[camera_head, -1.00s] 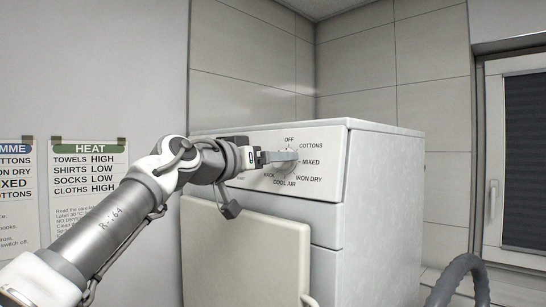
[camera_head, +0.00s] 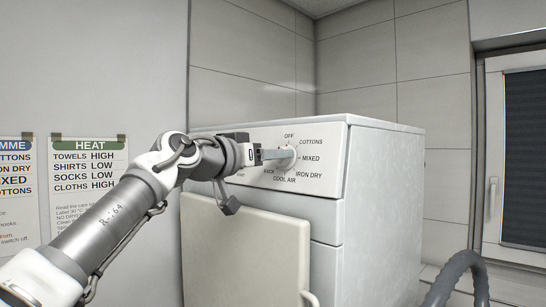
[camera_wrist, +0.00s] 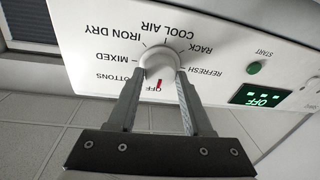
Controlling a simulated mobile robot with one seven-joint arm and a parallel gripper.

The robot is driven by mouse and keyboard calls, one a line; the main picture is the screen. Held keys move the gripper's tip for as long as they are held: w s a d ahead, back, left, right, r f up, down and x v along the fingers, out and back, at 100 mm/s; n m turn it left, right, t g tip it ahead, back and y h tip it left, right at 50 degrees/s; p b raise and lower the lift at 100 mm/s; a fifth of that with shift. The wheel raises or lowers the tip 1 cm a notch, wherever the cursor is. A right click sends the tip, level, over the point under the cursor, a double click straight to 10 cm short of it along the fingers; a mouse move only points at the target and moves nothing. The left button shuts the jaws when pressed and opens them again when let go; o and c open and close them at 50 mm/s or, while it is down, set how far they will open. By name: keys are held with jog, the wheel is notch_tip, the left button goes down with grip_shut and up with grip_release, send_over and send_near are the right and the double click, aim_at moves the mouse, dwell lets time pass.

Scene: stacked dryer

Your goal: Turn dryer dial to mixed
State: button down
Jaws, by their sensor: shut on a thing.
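The dryer dial (camera_wrist: 158,60) is a round white knob with a red mark, which points at OFF in the wrist view. The upside-down labels around it include MIXED (camera_wrist: 122,62), just past COTTONS. My gripper (camera_wrist: 158,77) has one grey finger on each side of the dial and is shut on it. In the head view my gripper (camera_head: 278,155) reaches the dial (camera_head: 291,152) from the left and covers part of it. MIXED (camera_head: 311,158) is to the right of the dial there.
The white dryer (camera_head: 375,210) stands in a tiled corner. Its green display (camera_wrist: 262,96) reads OFF, near a green start button (camera_wrist: 254,68). A door panel (camera_head: 245,250) is below my arm. A grey hose (camera_head: 460,275) curves at lower right.

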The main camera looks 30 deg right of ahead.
jog(key=shift+w+a+m+g+h+p, duration=0.15)
jog(key=shift+m+g, duration=0.65)
jog(key=shift+m, duration=2.55)
jog(key=shift+d+m+g+h+p, duration=0.15)
jog(key=shift+m+g, duration=0.65)
jog(key=shift+m, duration=2.5)
jog(key=shift+w+a+m+g+h+p, duration=0.15)
jog(key=shift+m+g, duration=0.65)
jog(key=shift+m, duration=2.55)
jog(key=shift+s, duration=0.1)
jog(key=shift+c, duration=1.6)
grip_release()
